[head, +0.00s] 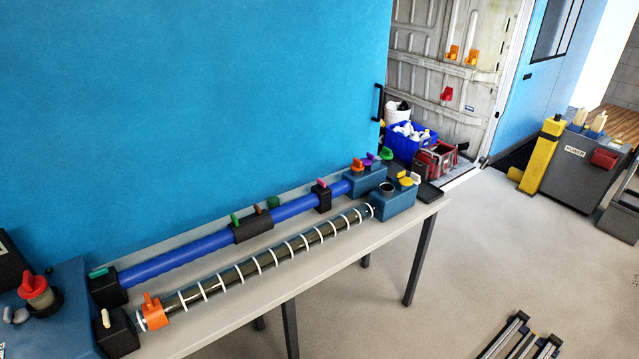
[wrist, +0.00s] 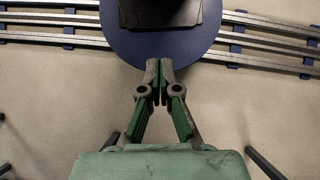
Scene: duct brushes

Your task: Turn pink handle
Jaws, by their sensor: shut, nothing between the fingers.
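A small pink handle (head: 322,183) sits on top of a black block (head: 321,197) around the blue tube (head: 297,207), towards the tube's right end in the head view. My gripper (wrist: 159,82) shows only in the wrist view. Its two green-and-grey fingers are together at the tips with nothing between them.
The bench (head: 210,330) also carries a ribbed tube (head: 266,262), an orange handle (head: 152,311) and several coloured handles. A red-topped part (head: 32,286) stands at far left. Metal rails (head: 505,338) lie on the floor.

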